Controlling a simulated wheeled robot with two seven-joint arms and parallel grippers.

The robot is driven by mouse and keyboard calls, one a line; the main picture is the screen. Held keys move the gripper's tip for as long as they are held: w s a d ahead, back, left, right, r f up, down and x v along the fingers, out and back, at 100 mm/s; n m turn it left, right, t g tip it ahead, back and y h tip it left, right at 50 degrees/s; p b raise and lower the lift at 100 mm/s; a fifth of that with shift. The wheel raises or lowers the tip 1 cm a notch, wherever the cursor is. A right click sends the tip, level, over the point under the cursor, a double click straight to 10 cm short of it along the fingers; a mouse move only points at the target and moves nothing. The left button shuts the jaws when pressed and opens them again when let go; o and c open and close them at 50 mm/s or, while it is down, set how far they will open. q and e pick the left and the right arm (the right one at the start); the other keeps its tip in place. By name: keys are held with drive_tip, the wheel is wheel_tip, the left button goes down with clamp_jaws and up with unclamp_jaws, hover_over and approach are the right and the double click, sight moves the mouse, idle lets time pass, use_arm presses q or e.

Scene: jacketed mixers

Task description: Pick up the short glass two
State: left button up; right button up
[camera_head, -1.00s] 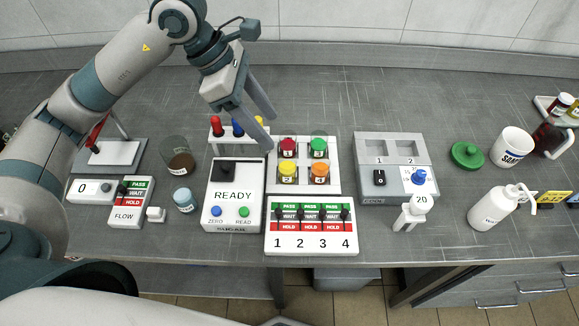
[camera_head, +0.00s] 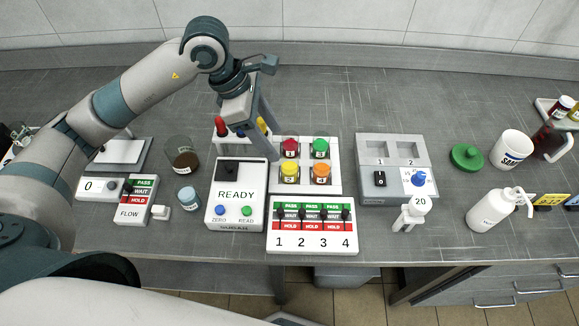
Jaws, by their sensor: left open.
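A white rack (camera_head: 334,157) holds short glasses in two rows at the middle of the counter. The front-left glass holds yellow contents and seems to bear a 2; this is short glass two (camera_head: 289,173). Beside it are the red glass (camera_head: 290,149) behind, the green glass (camera_head: 321,148) and the orange glass (camera_head: 322,173). My left gripper (camera_head: 263,152) is open, fingers pointing down, left of the rack and apart from the yellow glass. Its fingers partly cover the test-tube stand behind. My right gripper is out of view.
In front of the rack is a numbered PASS/WAIT/HOLD panel (camera_head: 311,226); left of it the READY scale (camera_head: 235,208). A dark-filled jar (camera_head: 183,158) and small blue jar (camera_head: 188,198) stand further left. A two-slot grey unit (camera_head: 394,185) is to the right. The counter behind the rack is free.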

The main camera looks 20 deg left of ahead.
use_arm(q)
drive_tip(key=p, duration=0.2)
hover_over(289, 166)
drive_tip(key=s+a, duration=0.1)
drive_tip(key=s, duration=0.1)
wheel_tip(289, 166, down, 5)
drive_tip(key=shift+a+r, duration=0.1)
drive_tip(key=shift+w+f, duration=0.1)
drive_tip(key=shift+f, duration=0.5)
drive_tip(key=shift+d+f+p, duration=0.4)
drive_tip(key=shift+f+p, duration=0.25)
drive_tip(key=shift+p, duration=0.15)
drive_tip(key=p+x, duration=0.1)
drive_tip(key=x, duration=0.2)
drive_tip(key=shift+s, duration=0.2)
drive_tip(key=shift+w+f+p, duration=0.1)
drive_tip(key=shift+f+p, duration=0.2)
drive_tip(key=shift+f, duration=0.1)
drive_tip(key=c, duration=1.1)
